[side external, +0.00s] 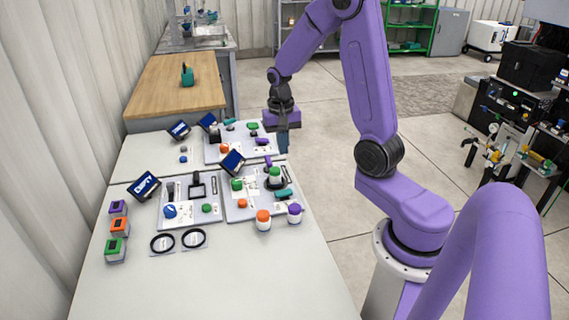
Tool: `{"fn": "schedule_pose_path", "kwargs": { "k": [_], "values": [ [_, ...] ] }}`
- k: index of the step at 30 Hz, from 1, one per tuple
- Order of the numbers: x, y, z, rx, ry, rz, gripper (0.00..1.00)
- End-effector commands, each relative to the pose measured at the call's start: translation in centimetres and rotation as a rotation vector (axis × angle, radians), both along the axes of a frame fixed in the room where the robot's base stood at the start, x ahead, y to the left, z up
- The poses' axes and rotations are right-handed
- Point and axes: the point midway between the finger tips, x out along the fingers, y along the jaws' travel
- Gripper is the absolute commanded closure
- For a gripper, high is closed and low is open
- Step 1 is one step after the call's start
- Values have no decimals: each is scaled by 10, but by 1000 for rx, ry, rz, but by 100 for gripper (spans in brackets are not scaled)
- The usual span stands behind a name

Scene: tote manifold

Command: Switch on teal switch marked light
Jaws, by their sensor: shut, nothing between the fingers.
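My gripper (283,147) points down over the right edge of the rear panel (212,155), with its fingers shut and empty. A small teal part (229,121) sits at the back of that panel, left of my gripper. Another teal part (284,193) lies at the right side of the middle panel (237,214), in front of my gripper. The labels are too small to read, so I cannot tell which teal part is the switch marked light, or its position. Whether my fingertips touch anything is unclear.
Orange-topped (263,220) and purple-topped (295,213) pieces stand at the middle panel's front edge. Several coloured boxes (115,250) line the table's left side. The front of the white table (215,290) is clear.

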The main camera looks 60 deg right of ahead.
Motion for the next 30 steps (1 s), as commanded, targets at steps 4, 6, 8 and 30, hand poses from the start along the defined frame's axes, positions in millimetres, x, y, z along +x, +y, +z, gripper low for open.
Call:
{"fn": "schedule_pose_path", "kwargs": {
  "k": [4, 6, 8, 30],
  "values": [
    [-4, -5, 0, -2, 2, -1, 100],
    [-5, -6, -1, -3, 3, -1, 100],
    [-5, -7, -1, -3, 3, -1, 100],
    [-8, -8, -54, 0, 10, 0, 100]
  ]
}}
